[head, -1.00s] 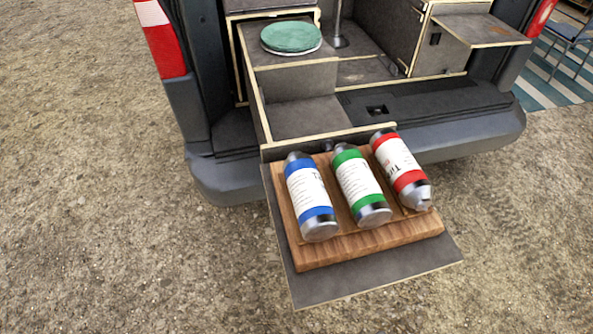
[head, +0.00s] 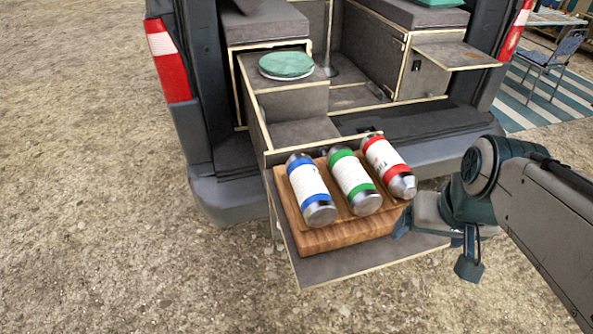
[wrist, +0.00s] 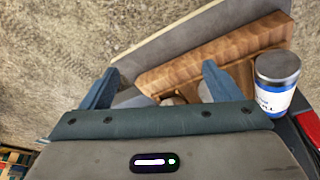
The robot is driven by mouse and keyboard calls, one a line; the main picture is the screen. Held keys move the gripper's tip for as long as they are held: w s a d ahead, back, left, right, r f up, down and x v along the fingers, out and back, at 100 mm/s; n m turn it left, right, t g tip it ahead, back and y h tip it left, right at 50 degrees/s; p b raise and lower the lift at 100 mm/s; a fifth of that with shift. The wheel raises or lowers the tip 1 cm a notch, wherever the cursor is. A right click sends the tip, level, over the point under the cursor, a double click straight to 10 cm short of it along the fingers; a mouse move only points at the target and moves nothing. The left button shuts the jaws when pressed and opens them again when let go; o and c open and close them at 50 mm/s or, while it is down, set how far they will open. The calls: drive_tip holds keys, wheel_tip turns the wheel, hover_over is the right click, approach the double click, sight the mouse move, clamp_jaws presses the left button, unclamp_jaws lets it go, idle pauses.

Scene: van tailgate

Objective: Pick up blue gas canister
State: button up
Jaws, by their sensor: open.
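The blue gas canister (head: 311,191) lies leftmost of three canisters on a wooden block (head: 330,238), its blue band and silver end toward me. The green canister (head: 354,183) lies beside it and the red canister (head: 388,168) lies on the right. In the head view my gripper (head: 434,246) is at the block's right side, nearest the red canister and apart from the blue one. In the wrist view my open gripper (wrist: 160,88) has nothing held between its fingers. A blue-banded canister (wrist: 277,84) shows there, right of the right finger.
The block rests on a grey drawer board (head: 375,262) pulled out from the van's tailgate. The bumper (head: 232,197) is behind it. A green round lid (head: 286,65) sits inside the van. The gravel in front and left is clear.

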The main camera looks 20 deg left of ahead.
drive_tip(key=w+a+r+n+y, duration=0.2)
drive_tip(key=w+a+r, duration=0.25)
drive_tip(key=a, duration=0.35)
drive_tip(key=n+y, duration=0.1)
drive_tip(key=n, duration=0.2)
approach(312, 176)
drive_tip(key=x, duration=0.6)
drive_tip(key=shift+p+x, duration=0.3)
drive_tip(key=shift+x, duration=2.45)
drive_tip(key=c, duration=1.3)
